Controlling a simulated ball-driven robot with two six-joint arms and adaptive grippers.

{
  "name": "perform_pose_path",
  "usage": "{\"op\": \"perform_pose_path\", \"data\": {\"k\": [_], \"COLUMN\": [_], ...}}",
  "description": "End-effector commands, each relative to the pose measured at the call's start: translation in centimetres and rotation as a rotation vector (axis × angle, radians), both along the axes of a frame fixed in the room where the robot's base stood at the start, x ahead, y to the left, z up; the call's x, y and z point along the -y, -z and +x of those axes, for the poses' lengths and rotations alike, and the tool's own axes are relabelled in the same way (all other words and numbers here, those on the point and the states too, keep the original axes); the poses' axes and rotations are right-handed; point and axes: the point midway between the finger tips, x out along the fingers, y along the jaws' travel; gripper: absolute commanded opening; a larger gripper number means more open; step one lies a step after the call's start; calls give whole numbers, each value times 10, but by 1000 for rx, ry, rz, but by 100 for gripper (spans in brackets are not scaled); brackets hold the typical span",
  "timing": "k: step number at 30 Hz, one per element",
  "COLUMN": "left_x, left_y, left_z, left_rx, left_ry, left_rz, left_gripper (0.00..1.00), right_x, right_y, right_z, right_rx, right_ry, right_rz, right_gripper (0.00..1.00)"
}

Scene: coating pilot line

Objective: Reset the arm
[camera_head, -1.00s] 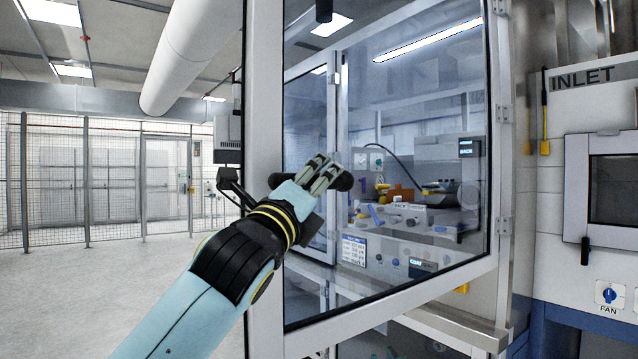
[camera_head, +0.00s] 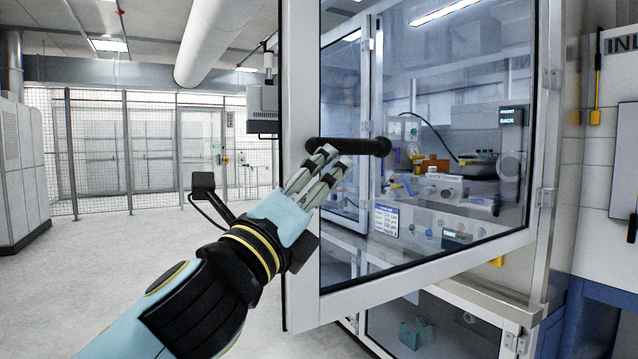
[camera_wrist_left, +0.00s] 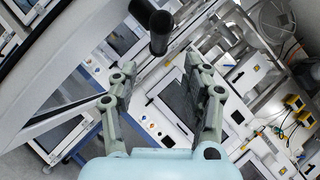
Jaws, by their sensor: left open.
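My left arm comes in from the lower left in the head view. Its left gripper (camera_head: 322,172) has pale grey fingers and is in front of the open glass door, just below the black door handle (camera_head: 350,147). In the left wrist view, the fingers of the left gripper (camera_wrist_left: 162,95) are spread apart with nothing between them. The black handle (camera_wrist_left: 160,30) shows there beyond the fingertips at the top. In the head view the fingertips overlap the handle's left part, and I cannot tell if they touch it. My right gripper is not in view.
The glass door (camera_head: 302,255) stands swung open before a cabinet with bench instruments (camera_head: 440,185) inside. Free floor (camera_head: 130,250) lies left, up to a mesh fence (camera_head: 95,150).

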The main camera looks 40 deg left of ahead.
Motion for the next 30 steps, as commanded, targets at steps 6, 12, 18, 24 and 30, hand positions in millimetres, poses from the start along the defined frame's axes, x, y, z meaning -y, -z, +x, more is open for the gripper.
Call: {"op": "perform_pose_path", "data": {"k": [6, 12, 18, 24, 30], "left_x": [1, 1, 1, 1, -13], "left_y": [3, 3, 3, 18, 142], "left_z": [-9, -8, -8, -8, 20], "left_rx": [0, 0, 0, -3, -185], "left_ry": [1, 1, 1, 0, -23], "left_rz": [1, 1, 1, -5, -72], "left_gripper": [48, 48, 48, 48, 48], "right_x": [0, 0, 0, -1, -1], "right_y": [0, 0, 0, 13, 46], "right_z": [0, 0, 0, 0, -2], "right_rx": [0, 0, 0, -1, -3], "right_ry": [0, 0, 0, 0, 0], "right_rz": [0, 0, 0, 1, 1], "right_gripper": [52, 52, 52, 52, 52]}}
